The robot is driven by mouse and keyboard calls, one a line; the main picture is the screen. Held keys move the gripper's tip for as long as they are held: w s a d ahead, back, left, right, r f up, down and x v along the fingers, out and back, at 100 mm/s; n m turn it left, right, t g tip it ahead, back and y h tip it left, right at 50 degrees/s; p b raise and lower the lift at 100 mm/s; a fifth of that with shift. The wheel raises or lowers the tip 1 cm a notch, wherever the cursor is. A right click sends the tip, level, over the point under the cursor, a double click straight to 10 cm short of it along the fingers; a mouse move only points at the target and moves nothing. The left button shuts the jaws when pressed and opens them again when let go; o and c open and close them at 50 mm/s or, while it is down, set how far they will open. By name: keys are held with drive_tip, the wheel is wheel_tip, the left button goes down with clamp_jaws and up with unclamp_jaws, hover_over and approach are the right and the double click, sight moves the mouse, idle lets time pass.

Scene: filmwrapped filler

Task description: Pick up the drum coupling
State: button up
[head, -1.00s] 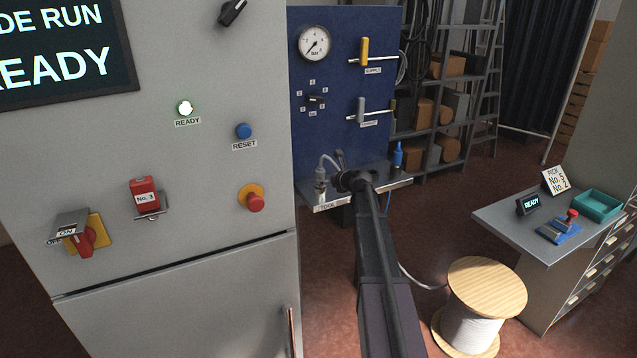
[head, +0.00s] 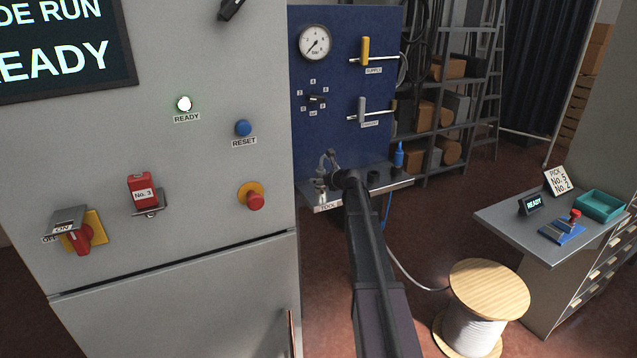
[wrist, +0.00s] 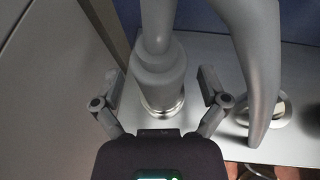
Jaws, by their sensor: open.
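The drum coupling appears to be the grey cylinder (wrist: 160,75) with a shiny metal ring at its base, standing upright on the shelf in the wrist view. In the head view it shows small at the shelf's left end (head: 320,187), partly crowded by my arm. My gripper (wrist: 161,90) is open, with one finger on each side of the cylinder. Gaps show between the fingers and the cylinder, so it is not gripped. In the head view my gripper is small and mostly hidden behind my arm.
The metal shelf (head: 402,185) projects below a blue panel (head: 345,110) with a gauge and levers. A grey curved tube (wrist: 262,75) passes close to the right finger, near a ringed socket (wrist: 282,110). The grey cabinet (head: 180,215) stands close on the left.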

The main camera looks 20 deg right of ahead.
sight(321, 167)
clamp_jaws()
idle(0.4)
drive_tip(key=shift+r, duration=0.15)
drive_tip(key=shift+r+p, duration=1)
drive_tip(key=shift+p, duration=0.1)
drive_tip(key=shift+r+p, duration=0.8)
drive_tip(key=s+d+r+p, duration=0.1)
drive_tip(key=s+d, duration=0.2)
drive_tip(key=s, duration=1.2)
drive_tip(key=shift+s, duration=0.4)
